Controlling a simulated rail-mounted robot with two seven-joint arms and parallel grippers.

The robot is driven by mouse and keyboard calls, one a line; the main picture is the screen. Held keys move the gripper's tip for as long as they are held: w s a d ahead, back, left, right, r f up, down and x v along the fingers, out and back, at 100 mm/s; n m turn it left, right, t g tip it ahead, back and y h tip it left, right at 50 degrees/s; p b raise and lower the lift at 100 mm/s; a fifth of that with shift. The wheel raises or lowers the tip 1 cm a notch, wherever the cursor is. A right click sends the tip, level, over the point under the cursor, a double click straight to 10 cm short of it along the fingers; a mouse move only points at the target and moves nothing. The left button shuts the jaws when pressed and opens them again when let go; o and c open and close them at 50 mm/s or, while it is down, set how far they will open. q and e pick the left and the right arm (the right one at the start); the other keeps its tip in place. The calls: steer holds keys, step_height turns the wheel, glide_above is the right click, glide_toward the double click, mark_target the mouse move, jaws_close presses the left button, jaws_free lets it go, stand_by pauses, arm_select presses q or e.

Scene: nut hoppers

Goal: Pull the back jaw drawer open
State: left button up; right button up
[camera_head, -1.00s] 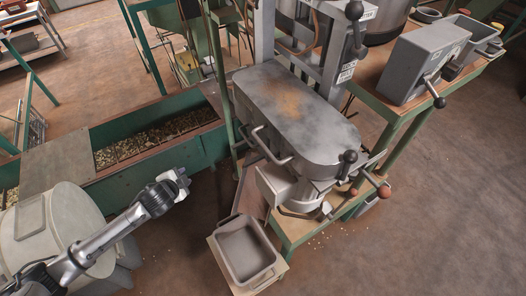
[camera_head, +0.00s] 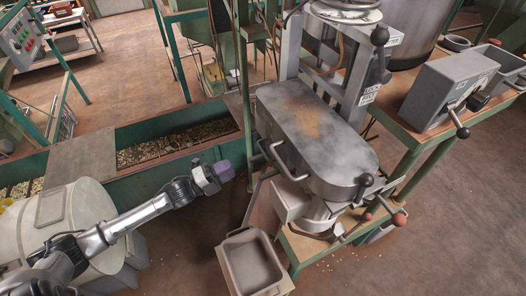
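The grey machine (camera_head: 312,135) has a long rounded metal top and stands on a green-legged stand right of centre. A bent bar handle (camera_head: 284,163) sticks out from its left side. A pale box-like part (camera_head: 288,201) juts out below that handle. I cannot tell from this view which part is the back jaw drawer, and I see no drawer standing open. My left gripper (camera_head: 222,171) is left of the bar handle, apart from it, with a purplish piece at its tip. Its fingers are too small to read. My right gripper is out of view.
A grey tray (camera_head: 251,264) sits low in front of the machine. A green trough (camera_head: 182,155) of nuts runs behind my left arm. A pale drum (camera_head: 62,218) stands at left. A workbench (camera_head: 413,133) with a grey box is at right. Floor at lower right is clear.

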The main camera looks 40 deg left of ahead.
mark_target(263, 151)
arm_select(q)
steer(key=x, duration=1.3)
jaws_close()
stand_by(0.4)
